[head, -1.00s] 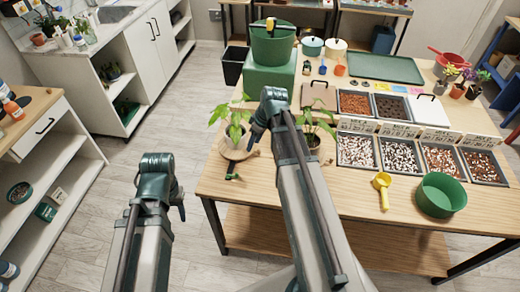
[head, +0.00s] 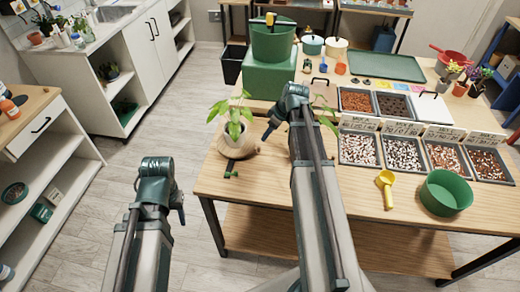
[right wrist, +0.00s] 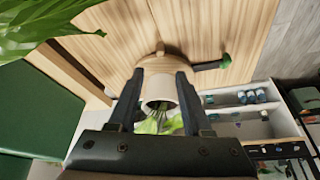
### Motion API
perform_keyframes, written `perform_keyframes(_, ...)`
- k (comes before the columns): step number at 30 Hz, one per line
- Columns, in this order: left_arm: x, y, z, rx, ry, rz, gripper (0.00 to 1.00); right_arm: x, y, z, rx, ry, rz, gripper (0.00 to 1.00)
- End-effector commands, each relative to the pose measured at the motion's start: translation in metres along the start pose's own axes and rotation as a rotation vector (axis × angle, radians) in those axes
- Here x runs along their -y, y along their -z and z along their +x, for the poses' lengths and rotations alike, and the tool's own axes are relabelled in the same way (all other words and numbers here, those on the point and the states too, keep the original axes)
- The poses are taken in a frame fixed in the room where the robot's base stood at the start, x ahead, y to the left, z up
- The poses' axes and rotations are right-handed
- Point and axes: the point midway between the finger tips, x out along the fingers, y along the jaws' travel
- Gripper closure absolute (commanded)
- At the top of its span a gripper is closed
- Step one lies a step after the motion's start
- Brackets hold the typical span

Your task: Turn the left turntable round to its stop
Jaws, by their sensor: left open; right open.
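The left turntable (head: 218,148) is a round wooden disc near the table's left front corner. A pale pot (head: 240,141) with a leafy plant stands on it. Its dark handle with a green knob (head: 235,174) points towards the front edge; the knob also shows in the right wrist view (right wrist: 225,61). My right gripper (head: 267,137) is open and empty, just right of the pot. In the right wrist view a beige pot (right wrist: 158,88) appears between its open fingers (right wrist: 158,112), without visible grip. My left gripper (head: 182,214) is open, left of the table over the floor.
A second plant (head: 328,122) stands to the right, its pot hidden by my right arm. Trays of pebbles (head: 358,149), a yellow scoop (head: 386,186) and a green bowl (head: 445,193) lie further right. A green block (head: 268,79) stands behind. The table's front left corner is clear.

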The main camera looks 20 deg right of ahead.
Motion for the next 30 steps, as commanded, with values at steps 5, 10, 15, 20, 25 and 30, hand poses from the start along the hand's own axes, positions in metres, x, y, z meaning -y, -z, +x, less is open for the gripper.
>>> perform_keyframes(5, -0.003, 0.002, 0.033, 0.000, 0.000, 0.000, 0.50, -0.001, -0.002, 0.035, 0.000, 0.000, -0.001, 0.51)
perform_keyframes(10, -0.005, 0.003, 0.057, 0.000, 0.000, 0.000, 0.50, -0.001, -0.002, 0.061, 0.000, 0.000, -0.001, 0.51)
perform_keyframes(15, -0.008, 0.005, 0.080, 0.000, 0.000, 0.000, 0.50, -0.001, -0.002, 0.086, 0.000, -0.001, -0.002, 0.51)
perform_keyframes(20, -0.009, 0.005, 0.092, 0.000, 0.000, 0.000, 0.50, -0.001, -0.001, 0.100, 0.000, -0.001, 0.000, 0.51)
perform_keyframes(25, -0.009, 0.006, 0.094, 0.000, 0.000, 0.000, 0.50, 0.000, 0.000, 0.103, 0.000, -0.001, 0.000, 0.51)
perform_keyframes(30, -0.009, 0.005, 0.093, 0.000, 0.000, 0.000, 0.50, 0.000, 0.000, 0.102, 0.000, -0.001, 0.000, 0.51)
